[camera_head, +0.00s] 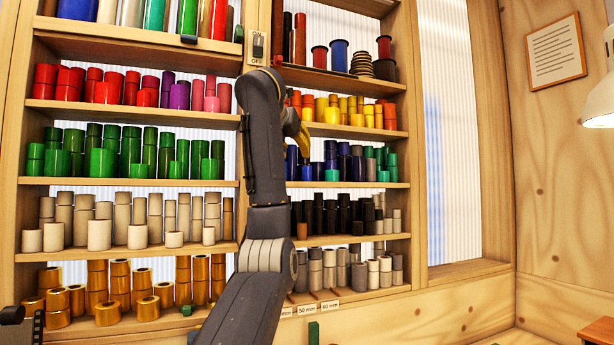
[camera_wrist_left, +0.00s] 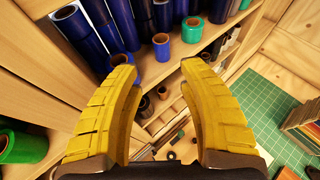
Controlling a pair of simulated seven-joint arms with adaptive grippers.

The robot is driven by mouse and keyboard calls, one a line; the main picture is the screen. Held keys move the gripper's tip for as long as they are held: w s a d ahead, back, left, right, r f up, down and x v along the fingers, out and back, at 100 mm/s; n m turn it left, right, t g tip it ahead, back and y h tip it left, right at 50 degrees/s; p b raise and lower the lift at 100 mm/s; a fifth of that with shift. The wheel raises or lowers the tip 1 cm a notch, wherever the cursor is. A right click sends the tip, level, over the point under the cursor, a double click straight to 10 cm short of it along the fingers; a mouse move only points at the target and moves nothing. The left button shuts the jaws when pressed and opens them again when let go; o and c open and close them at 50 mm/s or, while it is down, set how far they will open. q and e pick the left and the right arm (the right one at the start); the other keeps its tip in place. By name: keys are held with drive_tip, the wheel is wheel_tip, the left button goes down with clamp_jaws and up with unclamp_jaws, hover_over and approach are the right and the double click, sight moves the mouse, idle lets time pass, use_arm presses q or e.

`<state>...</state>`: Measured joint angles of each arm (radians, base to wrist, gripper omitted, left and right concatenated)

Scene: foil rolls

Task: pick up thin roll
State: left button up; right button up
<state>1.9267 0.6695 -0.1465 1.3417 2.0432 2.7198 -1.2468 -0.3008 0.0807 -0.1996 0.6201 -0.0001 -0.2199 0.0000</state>
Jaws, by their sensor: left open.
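My left gripper (camera_head: 297,130) reaches into the right half of the shelf rack, in front of the blue rolls (camera_head: 345,160); my arm partly hides it. In the left wrist view its yellow fingers (camera_wrist_left: 156,72) are wide apart with nothing between the tips. Just beyond the tips a short blue roll (camera_wrist_left: 161,47) stands near the shelf edge, with a teal roll (camera_wrist_left: 192,30) to its right. Taller blue rolls (camera_wrist_left: 104,35) stand behind. The gripper touches none that I can see. Which roll is the thin one, I cannot tell.
Wooden shelves (camera_head: 130,116) hold rolls sorted by colour: red, green, beige, gold, yellow and black. Below the blue shelf, dark rolls (camera_wrist_left: 143,104) show between my fingers. A wooden upright stands left of the gripper. A green mat (camera_wrist_left: 262,112) lies lower right.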

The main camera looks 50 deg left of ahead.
sight(305, 168)
use_arm(q)
drive_tip(key=shift+x, duration=6.6)
drive_tip(key=shift+c, duration=0.2)
drive_tip(key=c, duration=0.6)
